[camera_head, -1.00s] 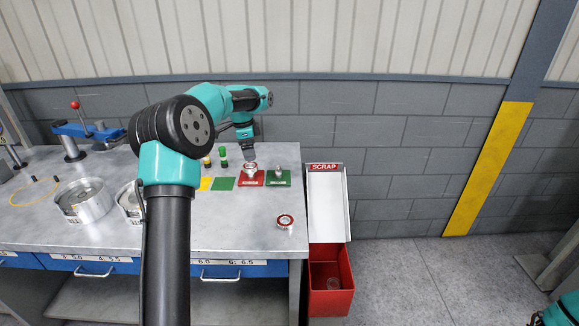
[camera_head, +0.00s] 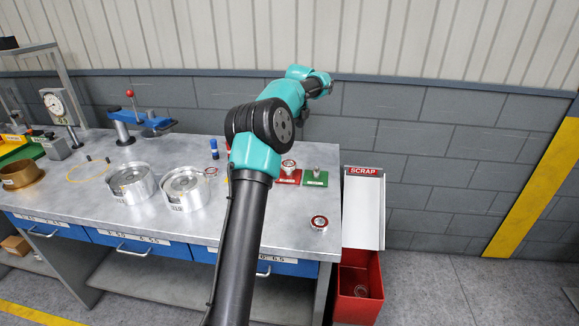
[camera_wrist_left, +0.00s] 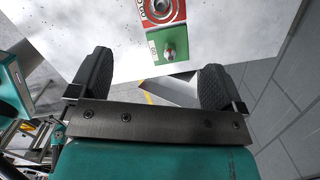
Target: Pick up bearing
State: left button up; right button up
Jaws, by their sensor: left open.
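One ring-shaped bearing with a red inner band (camera_head: 319,222) lies on the bare table near its front right corner. Another ring-shaped part (camera_head: 289,165) sits on the red pad at the table's back right; it shows at the top edge of the left wrist view (camera_wrist_left: 161,10). A small metal part with a knob (camera_head: 316,172) stands on the green pad beside it, also in the left wrist view (camera_wrist_left: 169,51). My left gripper (camera_wrist_left: 156,66) is open and empty above the table, with the pads beyond its fingers. In the head view its fingers are not clearly visible. My right gripper is not in view.
Two round metal housings (camera_head: 132,184) (camera_head: 186,188) stand mid-table. A blue press with a red knob (camera_head: 139,116) and a dial gauge (camera_head: 58,106) are at the back left. A red scrap bin (camera_head: 358,290) with a pale chute stands off the table's right end.

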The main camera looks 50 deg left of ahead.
pick_arm(q)
send_over(289, 164)
jog(key=f, duration=0.6)
jog(key=d+f, duration=0.1)
jog(key=f, duration=0.3)
jog(key=shift+f, duration=0.1)
jog(key=shift+a+f, duration=0.2)
jog(key=shift+f, duration=1.1)
jog(key=shift+a+f, duration=0.15)
jog(key=shift+f, duration=1.15)
jog(key=c, duration=1.2)
jog(key=shift+r, duration=0.1)
